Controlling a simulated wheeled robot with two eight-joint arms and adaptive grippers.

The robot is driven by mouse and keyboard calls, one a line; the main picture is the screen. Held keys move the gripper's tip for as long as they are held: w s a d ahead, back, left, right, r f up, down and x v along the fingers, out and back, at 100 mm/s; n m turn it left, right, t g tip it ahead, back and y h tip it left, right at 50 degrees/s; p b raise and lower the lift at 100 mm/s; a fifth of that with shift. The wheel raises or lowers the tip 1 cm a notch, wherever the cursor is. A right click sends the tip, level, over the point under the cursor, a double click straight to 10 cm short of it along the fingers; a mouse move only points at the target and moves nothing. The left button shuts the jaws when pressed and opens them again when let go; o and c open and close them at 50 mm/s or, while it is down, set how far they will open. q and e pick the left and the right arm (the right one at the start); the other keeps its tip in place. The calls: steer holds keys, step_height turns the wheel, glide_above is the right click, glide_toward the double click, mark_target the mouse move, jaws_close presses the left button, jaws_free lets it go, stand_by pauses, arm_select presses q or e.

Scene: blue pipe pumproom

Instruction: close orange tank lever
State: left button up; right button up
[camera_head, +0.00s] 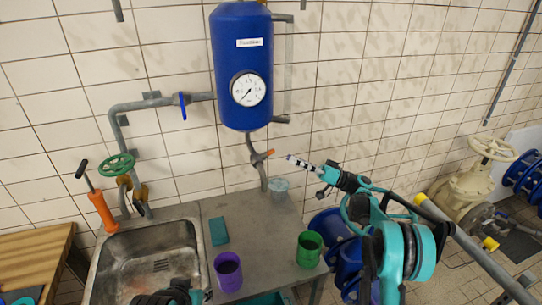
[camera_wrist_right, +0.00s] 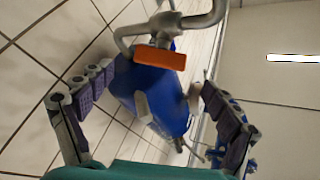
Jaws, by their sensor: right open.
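The orange lever (camera_head: 262,157) sits on the grey pipe under the blue tank (camera_head: 243,70). It slants up to the right in the head view. In the right wrist view the orange lever (camera_wrist_right: 156,58) lies across the upper middle, between the two fingers, with the blue tank (camera_wrist_right: 150,95) beyond it. My right gripper (camera_head: 300,163) is just right of the lever, pointing at it; the right wrist view shows its fingers (camera_wrist_right: 155,82) spread wide and empty. My left gripper (camera_head: 168,294) shows only partly at the bottom edge, its fingers unclear.
A metal sink (camera_head: 152,255) is at left, with a green valve wheel (camera_head: 118,165) behind it. A purple cup (camera_head: 228,272), a green cup (camera_head: 309,249) and a teal block (camera_head: 219,231) are on the counter. A grey cup (camera_head: 279,188) stands near the wall, below the lever.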

mark_target(271, 152)
steer(key=b+x, duration=0.1)
steer(key=x, duration=0.6)
steer(key=shift+a+r, duration=0.15)
steer(key=shift+a, duration=0.2)
steer(key=c, duration=1.2)
